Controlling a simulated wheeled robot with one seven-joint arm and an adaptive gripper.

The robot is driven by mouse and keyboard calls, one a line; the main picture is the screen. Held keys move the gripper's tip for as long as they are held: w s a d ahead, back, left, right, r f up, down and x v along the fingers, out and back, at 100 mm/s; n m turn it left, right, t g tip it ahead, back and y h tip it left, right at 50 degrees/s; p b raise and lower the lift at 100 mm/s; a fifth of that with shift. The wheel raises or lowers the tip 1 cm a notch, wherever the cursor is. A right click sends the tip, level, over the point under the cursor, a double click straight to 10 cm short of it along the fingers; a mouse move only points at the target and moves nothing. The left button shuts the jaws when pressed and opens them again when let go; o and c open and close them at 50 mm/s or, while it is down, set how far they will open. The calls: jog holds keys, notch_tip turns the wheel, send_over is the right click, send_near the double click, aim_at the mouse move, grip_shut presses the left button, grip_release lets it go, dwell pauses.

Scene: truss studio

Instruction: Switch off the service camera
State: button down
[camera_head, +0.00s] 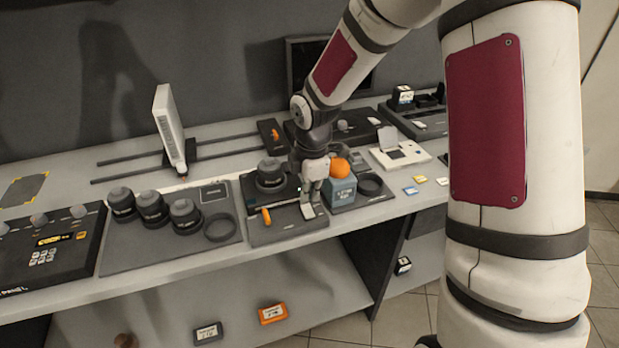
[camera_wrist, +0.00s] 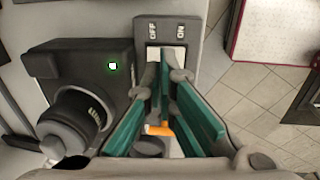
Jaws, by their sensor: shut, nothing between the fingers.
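The service camera is a dark box with a round lens (camera_wrist: 75,120) in the wrist view; a small green light (camera_wrist: 113,66) glows on its body. It also shows in the head view as a dark camera (camera_head: 270,177) on a base.
An orange lever (camera_head: 266,215) stands near the switch. Several lenses (camera_head: 153,208) stand on a tray at left. A control panel (camera_head: 45,245) lies farther left.

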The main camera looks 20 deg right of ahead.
aim_at(310, 213)
jog(key=shift+w+f, duration=0.2)
jog(key=shift+f, duration=1.35)
jog(key=shift+w+f, duration=0.1)
jog(key=shift+f, duration=0.2)
jog(key=shift+s+p, duration=0.45)
jog(key=shift+s, duration=0.45)
